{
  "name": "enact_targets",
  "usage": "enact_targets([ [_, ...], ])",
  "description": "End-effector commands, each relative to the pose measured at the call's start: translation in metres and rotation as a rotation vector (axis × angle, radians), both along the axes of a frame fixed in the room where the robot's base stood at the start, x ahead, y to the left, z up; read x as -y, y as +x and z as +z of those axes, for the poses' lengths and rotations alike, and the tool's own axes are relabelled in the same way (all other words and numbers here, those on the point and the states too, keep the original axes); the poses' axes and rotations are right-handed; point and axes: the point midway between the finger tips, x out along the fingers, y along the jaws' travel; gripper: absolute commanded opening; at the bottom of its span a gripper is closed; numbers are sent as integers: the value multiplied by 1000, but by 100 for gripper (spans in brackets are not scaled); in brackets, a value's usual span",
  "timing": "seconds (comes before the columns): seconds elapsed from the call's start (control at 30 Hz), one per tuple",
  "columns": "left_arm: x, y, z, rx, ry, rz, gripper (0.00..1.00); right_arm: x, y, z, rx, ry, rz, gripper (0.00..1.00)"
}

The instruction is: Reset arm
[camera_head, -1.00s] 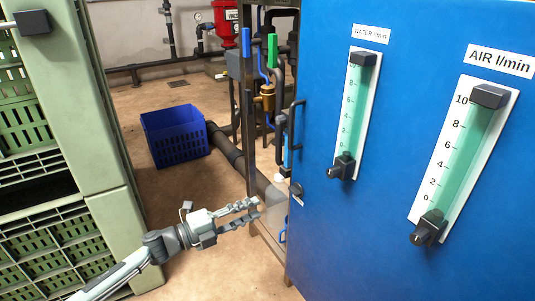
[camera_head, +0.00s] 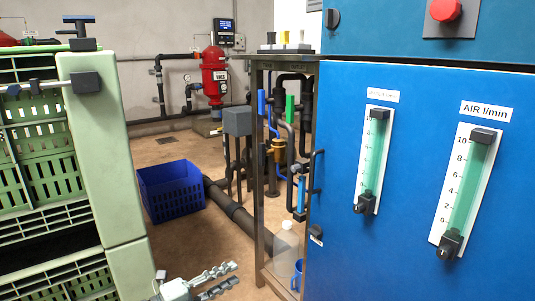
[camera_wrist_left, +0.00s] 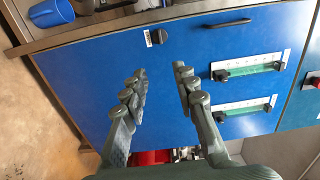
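My left gripper (camera_head: 222,281) shows at the bottom of the head view, low in front of the metal stand and left of the blue cabinet (camera_head: 345,230). Its two fingers are apart with nothing between them. In the left wrist view the open fingers (camera_wrist_left: 160,85) point toward the blue cabinet front (camera_wrist_left: 90,75), with a clear gap between them. My right gripper is in neither view.
The green crate rack (camera_head: 125,190) stands close on the left. A blue crate (camera_head: 172,190) sits on the floor by a dark pipe (camera_head: 235,212). A metal stand (camera_head: 258,170) holds a clear bottle (camera_head: 286,250) and blue mug (camera_head: 297,275).

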Motion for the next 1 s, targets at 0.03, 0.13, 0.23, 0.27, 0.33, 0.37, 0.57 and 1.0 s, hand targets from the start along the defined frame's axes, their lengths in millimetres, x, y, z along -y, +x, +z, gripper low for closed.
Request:
enact_targets([
  [0.03, 1, 0, 1, -55, -57, 80, 28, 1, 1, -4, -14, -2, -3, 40],
  [0.13, -11, 6, -4, -161, -144, 243, 28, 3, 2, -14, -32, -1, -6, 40],
  [0.23, -30, 4, -15, -292, -238, 418, 28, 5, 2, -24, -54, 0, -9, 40],
  [0.27, -37, 2, -20, -337, -267, 475, 28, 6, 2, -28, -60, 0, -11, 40],
  [0.33, -57, -10, -36, -461, -338, 620, 28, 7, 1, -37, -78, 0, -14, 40],
  [0.37, -67, -17, -45, -522, -370, 688, 28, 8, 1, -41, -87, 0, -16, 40],
  [0.57, -134, -122, -118, -993, -550, 1176, 28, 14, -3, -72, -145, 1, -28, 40],
  [1.0, -168, -311, -164, -1526, -617, 1681, 28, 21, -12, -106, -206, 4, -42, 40],
])
